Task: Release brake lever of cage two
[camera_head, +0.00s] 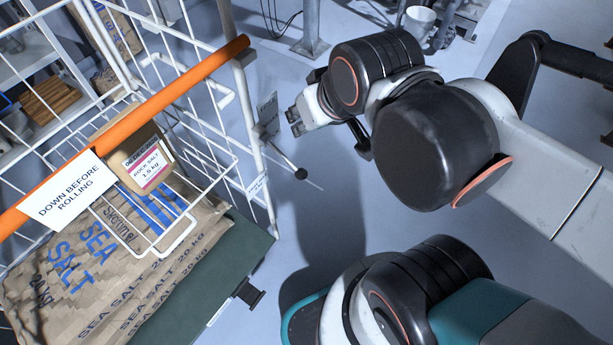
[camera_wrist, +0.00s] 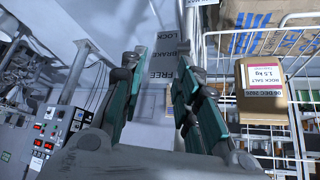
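In the head view a thin brake lever with a black ball knob (camera_head: 300,173) sticks out from the post of the white wire cage (camera_head: 249,125), pointing down and right. A small label plate (camera_head: 267,114) is on the post above it. In the wrist view this plate (camera_wrist: 171,100) reads LOCK, BRAKE and FREE. My gripper (camera_head: 292,121) is just right of the plate and above the knob, apart from the knob. In the wrist view its teal fingers (camera_wrist: 158,78) are spread with nothing held between them. I cannot make out the lever there, nor any cage number.
An orange bar (camera_head: 130,123) labelled DOWN BEFORE ROLLING crosses the cage. Sea salt sacks (camera_head: 100,265) and a rock salt box (camera_head: 135,160) are inside. A white bucket (camera_head: 419,22) stands behind my arm. A control cabinet (camera_wrist: 45,140) is left in the wrist view.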

